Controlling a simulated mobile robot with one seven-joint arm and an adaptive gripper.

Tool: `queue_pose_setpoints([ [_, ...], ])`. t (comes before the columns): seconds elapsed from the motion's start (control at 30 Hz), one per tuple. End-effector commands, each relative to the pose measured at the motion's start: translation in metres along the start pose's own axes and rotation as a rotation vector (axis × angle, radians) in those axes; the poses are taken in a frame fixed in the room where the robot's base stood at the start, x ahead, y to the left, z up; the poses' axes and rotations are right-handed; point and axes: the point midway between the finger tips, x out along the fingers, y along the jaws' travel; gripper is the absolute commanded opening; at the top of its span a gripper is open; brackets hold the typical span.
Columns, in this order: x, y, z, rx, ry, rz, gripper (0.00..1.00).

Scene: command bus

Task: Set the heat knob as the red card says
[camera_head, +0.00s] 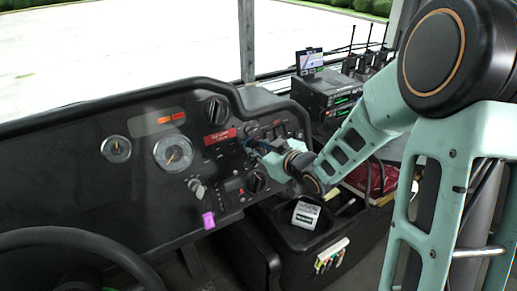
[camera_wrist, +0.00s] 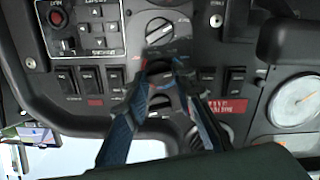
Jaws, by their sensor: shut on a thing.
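My gripper (camera_wrist: 161,72) is at the dashboard with its two dark blue fingers closed around a dark round knob (camera_wrist: 159,67), apparently the heat knob. A small red mark and a blue mark show near it. The fingers hide most of the knob, and I cannot tell where its pointer stands. In the head view my gripper (camera_head: 254,148) touches the panel, and the knob is hidden there. The red card (camera_head: 219,136) is on the panel to the left of my gripper. It also shows upside down in the wrist view (camera_wrist: 227,106), its text too small to read surely.
Another black knob with a white pointer (camera_wrist: 160,31) sits close to the held one. Rocker switches (camera_wrist: 235,78) flank the fingers. A speedometer (camera_head: 173,154), a purple tag (camera_head: 208,220) and the steering wheel (camera_head: 65,237) lie left. Radios (camera_head: 328,92) stand at the right.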

Motion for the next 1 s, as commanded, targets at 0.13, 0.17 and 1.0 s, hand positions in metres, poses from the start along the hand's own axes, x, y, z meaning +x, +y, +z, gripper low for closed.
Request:
queue_pose_setpoints([
  [0.13,-0.0007,0.0002,-0.001,0.044,-0.001,-0.002,0.0],
  [0.17,-0.0008,0.0002,-0.0012,0.057,-0.001,-0.003,0.0],
  [1.0,-0.0016,0.0019,-0.001,0.794,-0.003,-0.025,0.0],
])
